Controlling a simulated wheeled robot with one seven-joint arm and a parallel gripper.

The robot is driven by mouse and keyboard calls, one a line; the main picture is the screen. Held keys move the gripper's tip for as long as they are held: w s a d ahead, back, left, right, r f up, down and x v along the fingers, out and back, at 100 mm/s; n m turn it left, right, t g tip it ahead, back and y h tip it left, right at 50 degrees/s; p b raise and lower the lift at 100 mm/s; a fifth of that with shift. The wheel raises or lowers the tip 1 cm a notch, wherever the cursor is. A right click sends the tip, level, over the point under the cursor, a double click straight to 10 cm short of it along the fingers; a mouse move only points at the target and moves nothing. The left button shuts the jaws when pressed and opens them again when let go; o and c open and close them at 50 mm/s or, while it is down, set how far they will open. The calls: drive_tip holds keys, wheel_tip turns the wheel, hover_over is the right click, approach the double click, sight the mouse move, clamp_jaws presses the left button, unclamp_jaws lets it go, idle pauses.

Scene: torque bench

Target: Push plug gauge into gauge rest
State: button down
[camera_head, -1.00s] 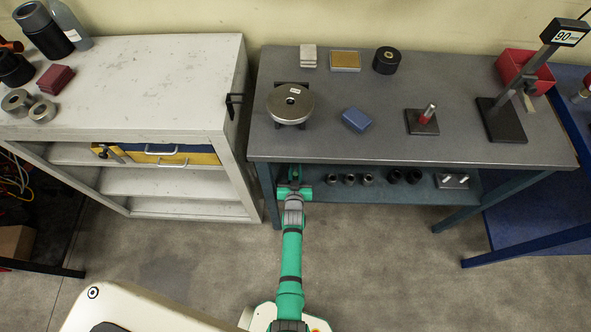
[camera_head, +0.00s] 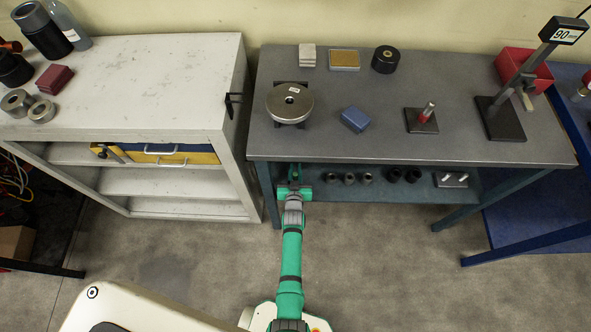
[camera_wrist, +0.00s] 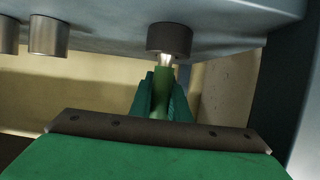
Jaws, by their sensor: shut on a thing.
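My gripper (camera_wrist: 162,93) is shut on the plug gauge (camera_wrist: 159,104), a green handle with a bright silver end (camera_wrist: 165,62), in the wrist view. The silver end points at a dark round cylinder (camera_wrist: 169,38), which looks like the gauge rest. The end meets the cylinder's near face; I cannot tell how far inside it is. In the head view my gripper (camera_head: 294,181) is at the left end of the lower shelf, under the bench top's front edge. The bench top hides the gauge and the rest there.
The bench top (camera_head: 380,145) lies above my gripper. A bench leg (camera_head: 268,195) is close on its left. Several cylinders (camera_head: 349,179) stand to the right on the lower shelf; two grey ones (camera_wrist: 48,36) show at left in the wrist view. A white cabinet (camera_head: 120,90) stands left.

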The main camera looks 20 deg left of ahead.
sight(295, 179)
drive_tip(key=shift+a, duration=0.1)
drive_tip(key=c, duration=1.6)
unclamp_jaws()
drive_tip(key=shift+s, duration=0.1)
drive_tip(key=v, duration=1)
drive_tip(key=shift+s+r, duration=0.1)
drive_tip(key=shift+s, duration=0.2)
drive_tip(key=shift+d, duration=0.2)
